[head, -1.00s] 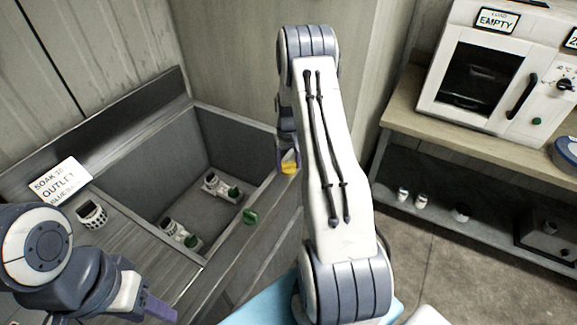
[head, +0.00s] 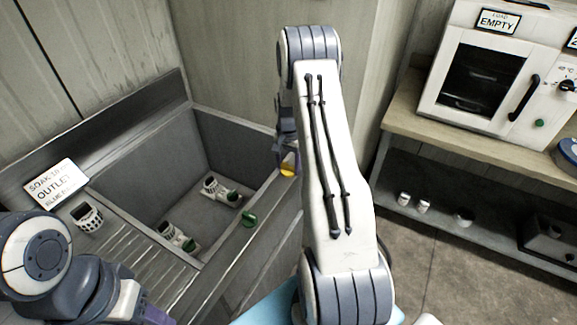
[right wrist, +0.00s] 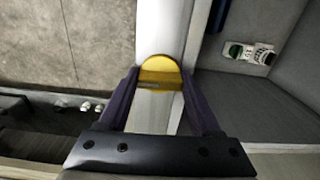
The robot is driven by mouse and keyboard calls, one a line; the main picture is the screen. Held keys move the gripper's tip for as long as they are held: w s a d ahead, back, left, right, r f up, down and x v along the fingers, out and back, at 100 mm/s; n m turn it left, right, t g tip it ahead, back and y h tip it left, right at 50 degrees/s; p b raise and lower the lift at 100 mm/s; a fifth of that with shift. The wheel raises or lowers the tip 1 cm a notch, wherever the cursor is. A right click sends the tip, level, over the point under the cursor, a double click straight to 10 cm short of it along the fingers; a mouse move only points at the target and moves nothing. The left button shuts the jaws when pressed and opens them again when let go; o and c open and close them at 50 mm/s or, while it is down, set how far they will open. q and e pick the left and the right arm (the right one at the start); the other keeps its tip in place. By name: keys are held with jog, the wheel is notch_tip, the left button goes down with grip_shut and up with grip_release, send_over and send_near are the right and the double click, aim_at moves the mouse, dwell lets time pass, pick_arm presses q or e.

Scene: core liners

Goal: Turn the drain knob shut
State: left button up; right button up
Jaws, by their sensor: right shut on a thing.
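The yellow drain knob (head: 288,171) is at the right rim of the grey sink (head: 262,205). My right gripper (head: 287,165) reaches down to it. In the right wrist view the knob (right wrist: 160,72) sits between the tips of my purple fingers (right wrist: 160,85), which are shut on it. Its rounded top and a narrow slot on its face show. My left gripper (head: 150,316) is at the bottom left, cut off by the frame edge, and its jaw opening cannot be made out.
In the sink lie two white holders (head: 220,190) (head: 178,237) with green knobs. A green knob (head: 249,219) is on the front rim. A slotted white cup (head: 87,216) stands on the drainboard near the outlet sign (head: 55,185). A bench with a white oven (head: 475,75) is at right.

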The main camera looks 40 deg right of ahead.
aim_at(288, 164)
jog(key=shift+w+m, duration=0.1)
jog(key=shift+m, duration=0.2)
jog(key=o, duration=1.4)
notch_tip(288, 164, up, 11)
jog(key=shift+f+b, duration=0.2)
jog(key=shift+b, duration=0.95)
